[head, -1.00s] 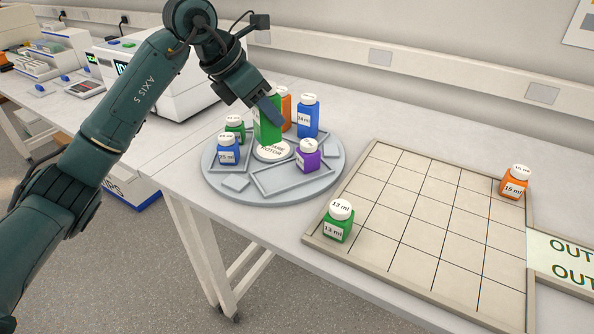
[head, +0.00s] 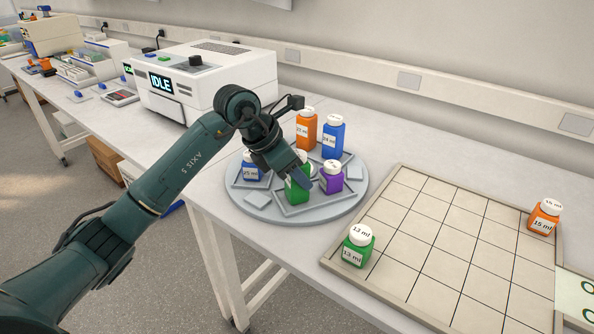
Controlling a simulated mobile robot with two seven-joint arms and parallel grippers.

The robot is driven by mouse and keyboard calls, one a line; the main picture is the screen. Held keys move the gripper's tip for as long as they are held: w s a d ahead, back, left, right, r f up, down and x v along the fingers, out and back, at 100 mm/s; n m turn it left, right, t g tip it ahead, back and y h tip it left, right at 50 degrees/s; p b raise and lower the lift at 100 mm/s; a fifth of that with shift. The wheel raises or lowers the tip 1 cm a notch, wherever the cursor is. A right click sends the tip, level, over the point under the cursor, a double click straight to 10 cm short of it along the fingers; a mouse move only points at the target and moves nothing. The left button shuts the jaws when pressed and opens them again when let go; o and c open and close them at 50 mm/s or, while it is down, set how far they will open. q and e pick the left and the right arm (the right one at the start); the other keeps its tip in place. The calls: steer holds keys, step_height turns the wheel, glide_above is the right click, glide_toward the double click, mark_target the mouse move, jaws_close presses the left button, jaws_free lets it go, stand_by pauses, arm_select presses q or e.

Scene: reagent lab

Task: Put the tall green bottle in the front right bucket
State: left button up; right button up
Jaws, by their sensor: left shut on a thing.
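My left gripper (head: 290,172) is shut on the tall green bottle (head: 297,192), which is upright and partly hidden by the fingers. The bottle is over or in the front right bucket (head: 323,207) of the round grey rotor (head: 248,206). I cannot tell whether the green bottle touches the bucket floor. My right gripper is not in view.
An orange bottle (head: 306,132) and a blue bottle (head: 333,138) stand at the rotor's back, and a small blue bottle (head: 250,171) at its left. A gridded tray (head: 440,235) on the right holds a short green bottle (head: 358,246) and an orange one (head: 544,218).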

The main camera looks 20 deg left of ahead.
arm_select(q)
steer(key=o, duration=0.6)
steer(key=shift+c, duration=0.2)
steer(key=o, duration=0.4)
steer(key=shift+o, duration=0.2)
steer(key=v, duration=1.2)
steer(key=shift+b, duration=0.3)
